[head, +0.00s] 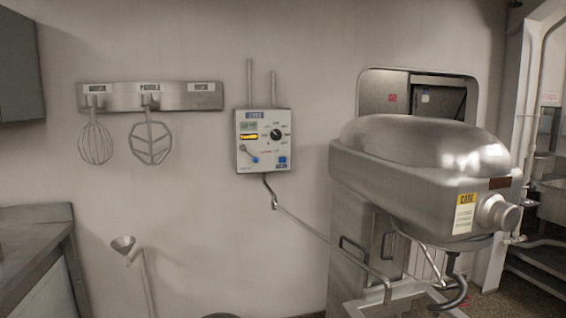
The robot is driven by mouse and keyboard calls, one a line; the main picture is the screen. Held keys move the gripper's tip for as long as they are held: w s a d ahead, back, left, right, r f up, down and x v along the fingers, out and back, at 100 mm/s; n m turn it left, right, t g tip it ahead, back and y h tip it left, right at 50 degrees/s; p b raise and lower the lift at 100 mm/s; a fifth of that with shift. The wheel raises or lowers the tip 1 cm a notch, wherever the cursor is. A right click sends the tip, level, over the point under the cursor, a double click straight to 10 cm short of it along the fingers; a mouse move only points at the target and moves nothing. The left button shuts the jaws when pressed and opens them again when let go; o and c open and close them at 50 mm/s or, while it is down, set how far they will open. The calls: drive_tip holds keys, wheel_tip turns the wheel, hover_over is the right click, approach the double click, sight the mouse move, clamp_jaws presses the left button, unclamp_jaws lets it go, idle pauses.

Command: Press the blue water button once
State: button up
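A pale control box (264,141) is mounted on the wall, left of the large mixer. A small blue square button (282,162) sits at its lower right. A round blue spot (255,160) with a light lever beside it shows at its lower left. The box also has a black knob (276,134) and a lit orange display (249,136). The labels are too small to read surely. My gripper is not in view.
A large grey mixer (420,165) stands right of the box. A pipe (325,238) runs from the box toward it. A whisk (95,143) and a flat beater (151,142) hang from a wall rack (182,97). A steel counter (35,245) stands left, a funnel (124,243) near it.

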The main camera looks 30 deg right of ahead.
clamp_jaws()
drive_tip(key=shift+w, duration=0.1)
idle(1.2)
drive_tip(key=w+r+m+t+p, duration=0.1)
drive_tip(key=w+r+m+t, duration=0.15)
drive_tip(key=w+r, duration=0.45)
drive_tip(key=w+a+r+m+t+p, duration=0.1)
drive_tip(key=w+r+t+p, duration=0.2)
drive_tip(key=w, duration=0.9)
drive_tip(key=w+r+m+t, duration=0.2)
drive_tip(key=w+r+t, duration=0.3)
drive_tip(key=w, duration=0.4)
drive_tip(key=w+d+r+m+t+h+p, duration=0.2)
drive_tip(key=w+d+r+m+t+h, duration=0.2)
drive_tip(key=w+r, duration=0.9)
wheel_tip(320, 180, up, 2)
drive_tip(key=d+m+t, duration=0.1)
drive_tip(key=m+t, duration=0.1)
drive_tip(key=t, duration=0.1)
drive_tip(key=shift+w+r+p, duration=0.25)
drive_tip(key=shift+p, duration=0.05)
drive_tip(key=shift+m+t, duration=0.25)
